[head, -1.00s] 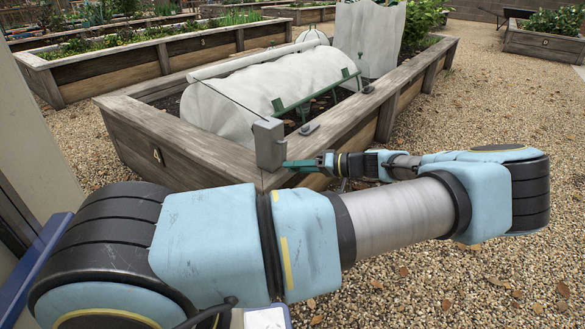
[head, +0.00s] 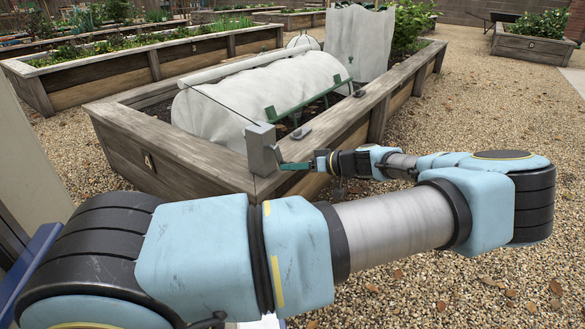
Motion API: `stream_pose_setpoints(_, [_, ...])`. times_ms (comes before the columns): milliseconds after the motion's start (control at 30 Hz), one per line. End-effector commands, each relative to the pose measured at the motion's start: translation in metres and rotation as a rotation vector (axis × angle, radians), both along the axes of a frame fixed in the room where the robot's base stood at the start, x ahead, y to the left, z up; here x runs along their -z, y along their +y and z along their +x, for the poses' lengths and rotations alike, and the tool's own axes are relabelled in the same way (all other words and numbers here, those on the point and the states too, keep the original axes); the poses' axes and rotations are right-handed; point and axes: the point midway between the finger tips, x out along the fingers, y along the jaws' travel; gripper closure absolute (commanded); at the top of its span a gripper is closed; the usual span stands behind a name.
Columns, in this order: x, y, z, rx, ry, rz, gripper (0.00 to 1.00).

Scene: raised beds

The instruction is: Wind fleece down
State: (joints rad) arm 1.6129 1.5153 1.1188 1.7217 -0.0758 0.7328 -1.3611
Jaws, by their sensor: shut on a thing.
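White fleece (head: 235,100) covers a hooped tunnel in the near raised bed. A green bar with clips (head: 305,103) runs along its right-hand edge, with a dark gap beneath it. A grey winder box (head: 261,150) stands on the bed's near corner, and a thin dark cord runs from it up over the fleece. A teal crank handle (head: 293,166) sticks out at the box's right side. My gripper (head: 314,163) comes from the right and is shut on the handle's outer end. The jaws are small here and their exact contact is partly hidden.
The bed's wooden rim (head: 340,112) carries small dark fittings near the winder box. An upright white sheet (head: 358,42) stands at the bed's far end. Open gravel (head: 470,120) lies to the right. Another planted bed (head: 120,72) stands at the left.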

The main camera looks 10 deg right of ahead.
Motion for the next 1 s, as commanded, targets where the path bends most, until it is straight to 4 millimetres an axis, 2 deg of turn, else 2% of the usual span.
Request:
stream_pose_setpoints(233, [0.001,-0.001,0.000,0.004,0.001,-0.001,1.00])
stream_pose_setpoints(267, [0.001,-0.001,0.000,0.004,0.001,-0.001,0.66])
stream_pose_setpoints(500, [0.000,-0.001,0.000,0.002,0.002,0.000,0.39])
stream_pose_setpoints(800, [-0.001,-0.002,-0.001,0.002,0.001,0.001,0.39])
stream_pose_setpoints(1000, [-0.012,-0.022,-0.016,0.007,0.001,0.000,0.39])
